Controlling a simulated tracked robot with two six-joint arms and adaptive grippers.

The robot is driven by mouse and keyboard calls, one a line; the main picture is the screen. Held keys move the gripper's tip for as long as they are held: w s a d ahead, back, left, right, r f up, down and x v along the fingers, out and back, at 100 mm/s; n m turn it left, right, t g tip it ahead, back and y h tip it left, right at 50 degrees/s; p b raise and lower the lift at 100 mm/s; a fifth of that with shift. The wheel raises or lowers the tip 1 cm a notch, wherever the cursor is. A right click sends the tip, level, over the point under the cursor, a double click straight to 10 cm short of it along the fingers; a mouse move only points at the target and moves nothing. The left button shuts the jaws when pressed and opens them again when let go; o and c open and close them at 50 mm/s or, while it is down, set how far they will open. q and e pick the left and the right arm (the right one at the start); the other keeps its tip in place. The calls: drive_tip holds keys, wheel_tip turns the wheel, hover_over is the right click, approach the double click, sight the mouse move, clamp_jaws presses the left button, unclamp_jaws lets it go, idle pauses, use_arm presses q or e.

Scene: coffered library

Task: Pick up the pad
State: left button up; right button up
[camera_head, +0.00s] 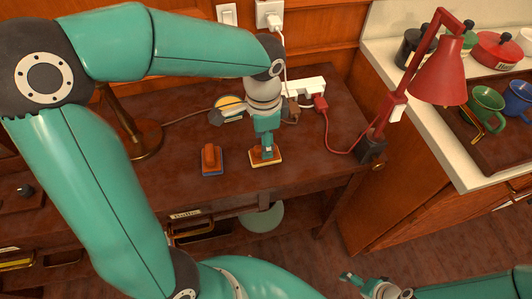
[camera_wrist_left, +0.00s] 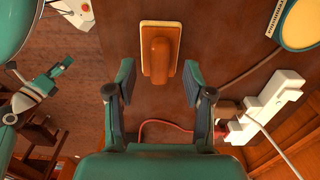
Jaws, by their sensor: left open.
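A pad with an orange-brown grip on a cream base (camera_wrist_left: 160,68) lies on the wooden desk, ahead of my left gripper's fingers in the wrist view. In the head view its cream edge (camera_head: 279,158) shows below my left gripper (camera_head: 265,150), which hides part of it. The left gripper (camera_wrist_left: 150,85) is open with nothing between its fingers. A second pad, orange-brown on a blue base (camera_head: 212,160), lies to the left on the desk. My right gripper (camera_head: 352,281) is low at the bottom of the head view, away from both pads; its jaws are unclear.
A white power strip (camera_head: 305,87) with a red plug (camera_head: 320,103) lies behind the left gripper. A red lamp (camera_head: 440,75) stands at the desk's right end. Bare desk (camera_head: 320,160) lies right of the cream-based pad.

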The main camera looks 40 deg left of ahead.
use_arm(q)
drive_tip(key=shift+f, duration=1.5)
clamp_jaws()
drive_tip(key=shift+r, duration=0.1)
wheel_tip(320, 180, up, 20)
drive_tip(key=p, duration=0.2)
drive_tip(key=shift+p, duration=0.4)
